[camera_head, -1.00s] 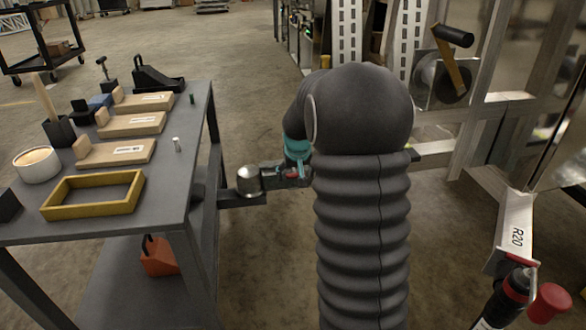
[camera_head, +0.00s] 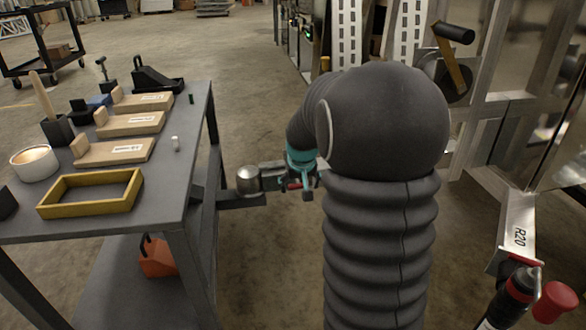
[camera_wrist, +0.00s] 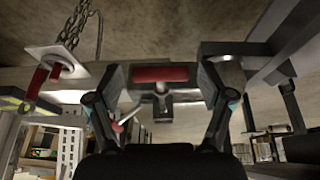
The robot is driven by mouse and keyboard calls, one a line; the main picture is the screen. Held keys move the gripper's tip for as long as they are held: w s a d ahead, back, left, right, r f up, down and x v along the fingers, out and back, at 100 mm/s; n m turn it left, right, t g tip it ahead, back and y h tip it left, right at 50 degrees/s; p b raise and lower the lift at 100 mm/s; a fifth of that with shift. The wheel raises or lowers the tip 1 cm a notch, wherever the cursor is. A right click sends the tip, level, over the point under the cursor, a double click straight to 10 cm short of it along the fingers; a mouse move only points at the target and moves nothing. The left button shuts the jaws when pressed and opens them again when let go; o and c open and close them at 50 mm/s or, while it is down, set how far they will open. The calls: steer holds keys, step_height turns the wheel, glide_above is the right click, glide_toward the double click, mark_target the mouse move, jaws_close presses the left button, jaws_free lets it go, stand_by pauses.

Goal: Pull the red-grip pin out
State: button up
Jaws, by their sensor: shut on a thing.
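In the wrist view the red grip of the pin (camera_wrist: 160,74) lies crosswise between the two fingertips of my gripper (camera_wrist: 160,82), which is shut on it. The pin's shaft cannot be made out clearly, so I cannot tell how far it sits in its hole. In the head view my gripper (camera_head: 301,185) is low, to the right of the table, with a bit of red between its fingers. Just left of it is a silver hitch ball (camera_head: 248,180) on a dark drawbar (camera_head: 242,201). My arm hides the area behind the gripper.
The grey table (camera_head: 180,185) on the left bears wooden blocks, a yellow frame (camera_head: 92,205) and a round tub (camera_head: 35,162). A trailer frame marked R20 (camera_head: 517,225) stands right. In the wrist view, a chain (camera_wrist: 75,22) and red shackle (camera_wrist: 42,77) hang at left.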

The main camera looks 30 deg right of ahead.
steer(key=shift+s+a+b, duration=0.15)
steer(key=shift+s+a, duration=0.1)
steer(key=shift+s, duration=0.5)
steer(key=shift+s+a+b, duration=0.15)
steer(key=shift+s+a, duration=0.05)
steer(key=shift+s, duration=0.55)
